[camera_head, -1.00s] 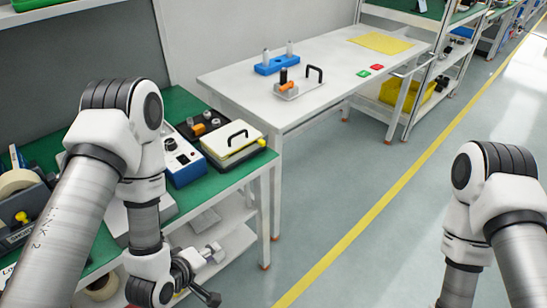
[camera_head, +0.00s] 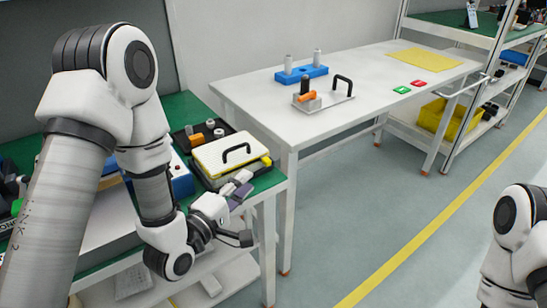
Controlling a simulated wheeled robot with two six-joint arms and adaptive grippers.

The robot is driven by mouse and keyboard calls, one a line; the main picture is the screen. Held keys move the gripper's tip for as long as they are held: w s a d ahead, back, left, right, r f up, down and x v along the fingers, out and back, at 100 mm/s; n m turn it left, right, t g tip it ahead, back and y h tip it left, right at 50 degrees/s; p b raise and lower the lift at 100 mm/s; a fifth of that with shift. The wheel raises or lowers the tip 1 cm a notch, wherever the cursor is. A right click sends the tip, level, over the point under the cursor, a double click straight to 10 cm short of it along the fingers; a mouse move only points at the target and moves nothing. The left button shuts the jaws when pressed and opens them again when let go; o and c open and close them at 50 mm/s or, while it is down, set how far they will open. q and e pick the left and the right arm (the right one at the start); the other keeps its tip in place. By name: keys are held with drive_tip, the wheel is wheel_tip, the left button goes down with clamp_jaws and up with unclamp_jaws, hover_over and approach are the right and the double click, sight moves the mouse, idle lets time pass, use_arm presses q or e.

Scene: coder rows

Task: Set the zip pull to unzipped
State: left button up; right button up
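A pale yellow case (camera_head: 222,153) with a black loop handle lies on the green-topped bench (camera_head: 266,181). A small yellow piece (camera_head: 266,160) shows at its right end; I cannot tell whether this is the zip pull. No zip pull shows clearly elsewhere. My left gripper (camera_head: 243,214) is open and empty, in front of the bench edge, just below and right of the case in the picture. Its fingers are apart, and one overlaps the bench edge in the picture. My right gripper is out of view; only part of my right arm shows at the right edge.
A dark tray (camera_head: 190,138) with small parts sits behind the case. A white table (camera_head: 350,115) stands beyond the bench, with a blue block (camera_head: 300,74) bearing two pegs and a grey plate (camera_head: 335,102) with a black handle. Open floor lies to the right.

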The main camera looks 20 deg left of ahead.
sight(265, 164)
use_arm(q)
drive_tip(key=x, duration=0.7)
drive_tip(key=shift+w+d, duration=0.15)
drive_tip(key=shift+w, duration=0.15)
clamp_jaws()
